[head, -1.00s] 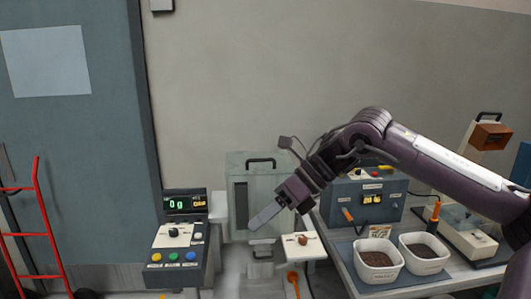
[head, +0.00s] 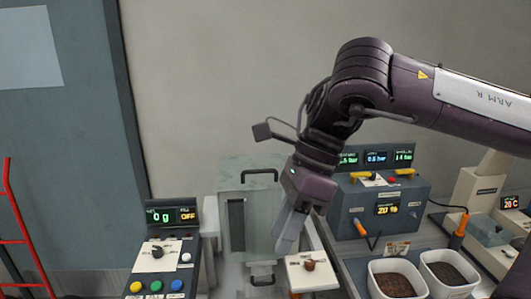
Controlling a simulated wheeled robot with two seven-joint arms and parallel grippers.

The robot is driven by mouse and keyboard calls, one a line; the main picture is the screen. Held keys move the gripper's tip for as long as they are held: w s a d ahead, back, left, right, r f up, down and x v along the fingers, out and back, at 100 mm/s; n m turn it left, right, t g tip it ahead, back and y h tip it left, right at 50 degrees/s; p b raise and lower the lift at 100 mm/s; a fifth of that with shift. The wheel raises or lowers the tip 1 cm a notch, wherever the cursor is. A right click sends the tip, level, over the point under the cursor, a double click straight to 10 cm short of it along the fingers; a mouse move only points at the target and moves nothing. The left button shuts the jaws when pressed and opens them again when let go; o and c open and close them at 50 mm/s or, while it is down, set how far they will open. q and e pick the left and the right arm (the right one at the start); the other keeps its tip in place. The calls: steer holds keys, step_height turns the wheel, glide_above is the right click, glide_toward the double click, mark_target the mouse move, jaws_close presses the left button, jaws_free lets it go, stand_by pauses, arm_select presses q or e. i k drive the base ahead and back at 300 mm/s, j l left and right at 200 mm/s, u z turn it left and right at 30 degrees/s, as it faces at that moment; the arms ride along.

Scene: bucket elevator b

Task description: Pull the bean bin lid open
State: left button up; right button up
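A pale grey-green bin (head: 262,205) stands in the middle of the head view, with a dark vertical window in its front. A black handle (head: 259,173) arches at its top edge, and the top looks closed. I take this box for the bean bin, though no label can be read. A second black handle (head: 262,279) sits low in front of it. My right gripper (head: 284,246) points down over the bin's right front, below and right of the top handle. Its grey fingers overlap from this side, so their gap is hidden. My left gripper is out of view.
A control panel (head: 157,262) with a 0 g display stands left of the bin. A white plate with a brown knob (head: 309,265) is just right of my fingers. A blue-grey console (head: 400,208) and two tubs of dark grains (head: 396,284) (head: 449,272) are further right.

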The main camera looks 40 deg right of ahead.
mark_target(257, 171)
steer(key=i+l, duration=1.05)
steer(key=l, duration=0.15)
